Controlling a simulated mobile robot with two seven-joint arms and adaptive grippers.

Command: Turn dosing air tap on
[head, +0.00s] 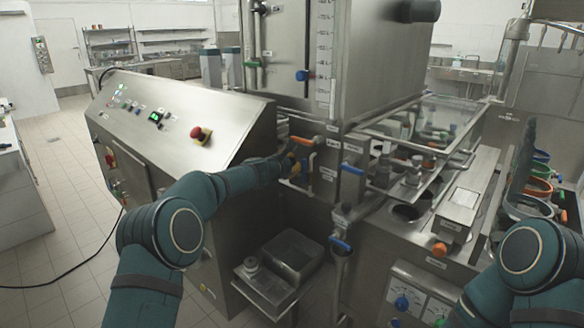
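My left arm reaches across the console to the machine's front. Its dark gripper (292,160) is at an orange-handled tap (301,141); I cannot tell whether it touches the handle or whether its fingers are open. Blue-handled taps sit to the right of it (352,169), lower on a pipe (341,244) and up beside the level scale (303,75). Small labels near the taps are too small to read, so I cannot tell which is the dosing air tap. My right arm (533,258) is at the right edge; its gripper cannot be made out clearly.
The sloped control console (180,105) has a red emergency button (201,135). A steel hopper (375,50) rises above the taps. A low shelf (268,290) juts out below. Colored rings (537,187) line the right side. The tiled floor at left is open, with a black cable (60,283).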

